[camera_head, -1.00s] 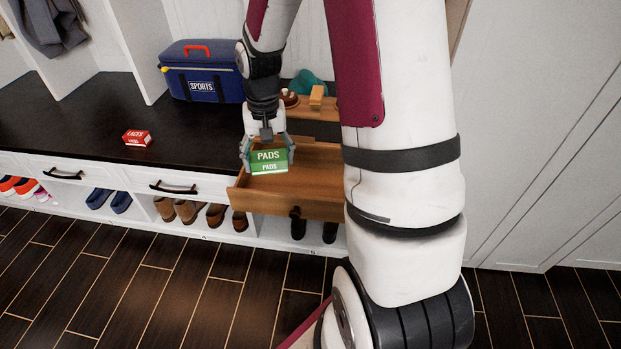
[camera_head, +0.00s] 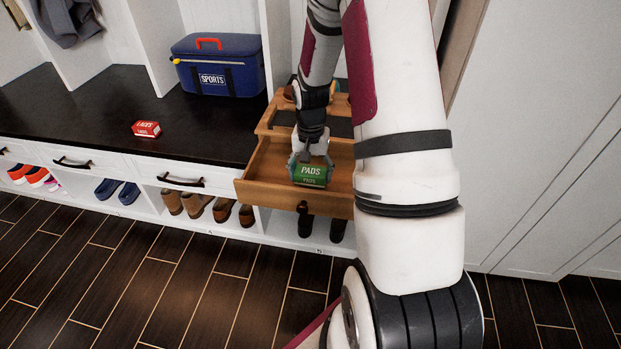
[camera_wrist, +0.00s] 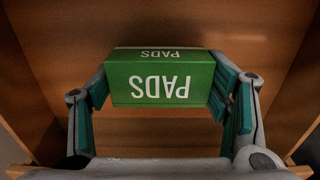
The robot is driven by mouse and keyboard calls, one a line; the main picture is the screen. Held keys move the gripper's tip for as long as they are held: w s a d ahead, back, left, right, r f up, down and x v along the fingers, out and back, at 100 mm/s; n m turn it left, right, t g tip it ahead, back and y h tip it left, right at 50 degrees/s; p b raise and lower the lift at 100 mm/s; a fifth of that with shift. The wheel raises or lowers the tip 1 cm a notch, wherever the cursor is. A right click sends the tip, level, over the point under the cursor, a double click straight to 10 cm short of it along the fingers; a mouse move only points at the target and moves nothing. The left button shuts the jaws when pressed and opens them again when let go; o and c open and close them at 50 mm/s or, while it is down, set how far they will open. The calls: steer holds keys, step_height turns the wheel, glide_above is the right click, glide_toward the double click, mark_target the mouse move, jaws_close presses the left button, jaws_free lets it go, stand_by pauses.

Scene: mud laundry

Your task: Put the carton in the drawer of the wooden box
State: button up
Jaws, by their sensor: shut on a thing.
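The green carton (camera_head: 311,173) marked PADS is held between the fingers of my gripper (camera_head: 311,165). In the head view it is over the open drawer (camera_head: 262,168) of the wooden box (camera_head: 268,124). In the wrist view my gripper (camera_wrist: 165,105) has a finger on each side of the carton (camera_wrist: 160,80), and the drawer's wooden floor and side walls (camera_wrist: 290,85) surround it. I cannot tell whether the carton touches the drawer floor. My arm hides the right part of the drawer.
A red carton (camera_head: 146,128) marked LACES lies on the dark bench top (camera_head: 85,110). A blue SPORTS bag (camera_head: 218,66) stands behind it. Shoes (camera_head: 196,206) fill the cubbies below. Items sit on top of the wooden box, partly hidden by my arm.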

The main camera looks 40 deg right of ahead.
steer(key=shift+f, duration=0.7)
steer(key=shift+f, duration=0.1)
steer(key=o, duration=1.2)
steer(key=shift+c, duration=0.2)
